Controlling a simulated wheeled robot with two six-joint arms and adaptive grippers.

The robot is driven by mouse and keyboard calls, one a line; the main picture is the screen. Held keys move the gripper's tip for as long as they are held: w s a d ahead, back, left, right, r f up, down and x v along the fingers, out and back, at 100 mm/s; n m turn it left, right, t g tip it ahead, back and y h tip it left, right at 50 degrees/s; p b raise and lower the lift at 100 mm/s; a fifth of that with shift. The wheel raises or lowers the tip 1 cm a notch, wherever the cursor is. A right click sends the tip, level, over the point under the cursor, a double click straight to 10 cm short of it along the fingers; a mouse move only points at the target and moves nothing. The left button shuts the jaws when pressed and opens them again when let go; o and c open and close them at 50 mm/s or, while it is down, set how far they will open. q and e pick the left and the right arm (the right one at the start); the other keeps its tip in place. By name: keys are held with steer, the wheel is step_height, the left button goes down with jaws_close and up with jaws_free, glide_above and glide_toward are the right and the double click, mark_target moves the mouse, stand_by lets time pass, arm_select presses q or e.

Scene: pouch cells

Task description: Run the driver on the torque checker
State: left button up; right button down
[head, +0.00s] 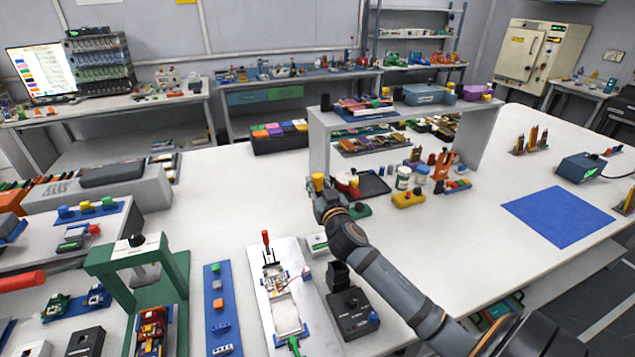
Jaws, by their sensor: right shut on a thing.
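My right gripper (322,192) is over the middle of the white table, with its arm reaching in from the lower right. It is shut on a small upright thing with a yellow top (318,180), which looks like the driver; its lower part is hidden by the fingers. A small pale box with a green mark (318,243) lies in front of the gripper and may be the torque checker, but its label is too small to read. An empty black holder (338,275) stands by a black control box with a knob (352,312). My left gripper is not in view.
A white plate with a pouch cell fixture (257,275) lies left of the black box. A green press frame (128,255) stands further left. Jars (403,177) and a yellow block (408,199) stand right of the gripper, below a raised shelf (487,120). A blue mat (558,216) lies clear.

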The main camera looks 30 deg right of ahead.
step_height(320, 180, down, 2)
steer(key=shift+f+b, duration=0.25)
steer(key=shift+b, duration=0.8)
step_height(320, 180, down, 3)
steer(key=shift+r+b, duration=0.1)
steer(key=shift+b, duration=1.15)
steer(key=shift+f+b, duration=0.3)
steer(key=shift+f, duration=0.05)
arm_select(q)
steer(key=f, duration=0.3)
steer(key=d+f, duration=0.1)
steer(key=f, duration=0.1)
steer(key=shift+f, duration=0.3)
arm_select(e)
steer(key=shift+r, duration=0.1)
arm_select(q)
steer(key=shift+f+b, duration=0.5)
arm_select(e)
steer(key=shift+f, duration=0.6)
steer(key=shift+r+p, duration=3.15)
steer(key=shift+r, duration=0.5)
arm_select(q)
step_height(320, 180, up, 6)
